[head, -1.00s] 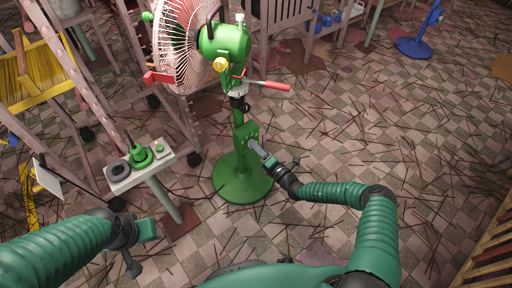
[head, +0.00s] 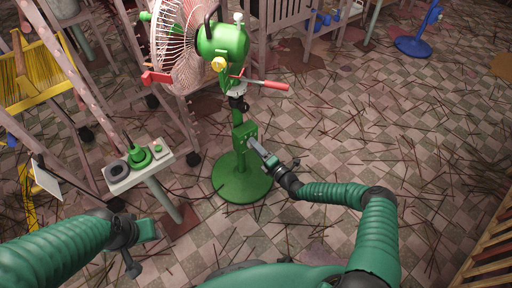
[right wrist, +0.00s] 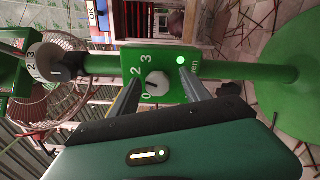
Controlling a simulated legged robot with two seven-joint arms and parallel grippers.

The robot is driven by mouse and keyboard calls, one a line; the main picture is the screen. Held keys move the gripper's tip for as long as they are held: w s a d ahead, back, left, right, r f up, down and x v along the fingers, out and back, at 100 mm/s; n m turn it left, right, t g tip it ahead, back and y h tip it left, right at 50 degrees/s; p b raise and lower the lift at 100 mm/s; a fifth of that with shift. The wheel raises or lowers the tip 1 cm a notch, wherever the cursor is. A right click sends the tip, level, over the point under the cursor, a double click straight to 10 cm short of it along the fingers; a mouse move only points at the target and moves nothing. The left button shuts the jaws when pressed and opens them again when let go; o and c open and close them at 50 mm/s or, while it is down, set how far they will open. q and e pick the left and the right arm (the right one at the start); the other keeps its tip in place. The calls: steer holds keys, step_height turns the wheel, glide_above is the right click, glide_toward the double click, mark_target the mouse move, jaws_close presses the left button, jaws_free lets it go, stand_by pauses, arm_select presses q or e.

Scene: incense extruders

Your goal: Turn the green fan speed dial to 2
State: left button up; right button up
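The green fan (head: 222,42) stands upright on a round green base (head: 242,180), with a green control box (head: 247,132) on its pole. In the right wrist view the box face (right wrist: 176,64) shows a pale round dial (right wrist: 157,84) with the marks 0, 2 and 3 beside it and a lit green light. The dial's exact setting is hard to read. My right gripper (right wrist: 160,80) is open, its two fingers apart on either side of the dial; contact cannot be told. It also shows in the head view at the box (head: 254,143). My left gripper (head: 147,230) is low at the left, away from the fan.
A small pedestal (head: 140,168) with a green button and other parts stands left of the fan. A red-handled lever (head: 264,85) sticks out right below the fan head. Wooden frames (head: 110,60) crowd the left.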

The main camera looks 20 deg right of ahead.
steer(key=shift+s+r, duration=0.1)
steer(key=p+v, duration=0.6)
steer(key=v, duration=1)
steer(key=shift+s, duration=0.35)
